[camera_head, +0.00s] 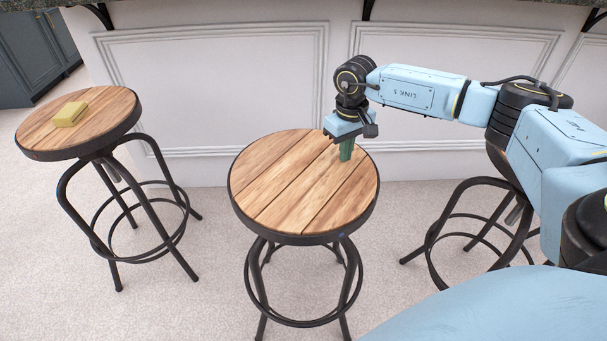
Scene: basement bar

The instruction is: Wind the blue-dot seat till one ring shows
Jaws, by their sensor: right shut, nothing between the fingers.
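The middle stool has a round wooden seat (285,190) with a dark metal rim. A faint bluish spot seems to show on its front right rim, but it is too small to be sure. The screw under this seat and any rings on it are hidden by the seat. My right gripper (346,154) points down at the back right part of the middle seat, near the rim. Its greenish fingers are shut and empty. I cannot tell if the fingertips touch the wood. My left gripper is out of view.
A left stool (75,133) carries a yellow block (70,114). A third stool (470,235) stands at the right, its top hidden behind my right arm. The white panelled bar front (230,75) stands close behind the stools. Pale floor lies open between the left and middle stools.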

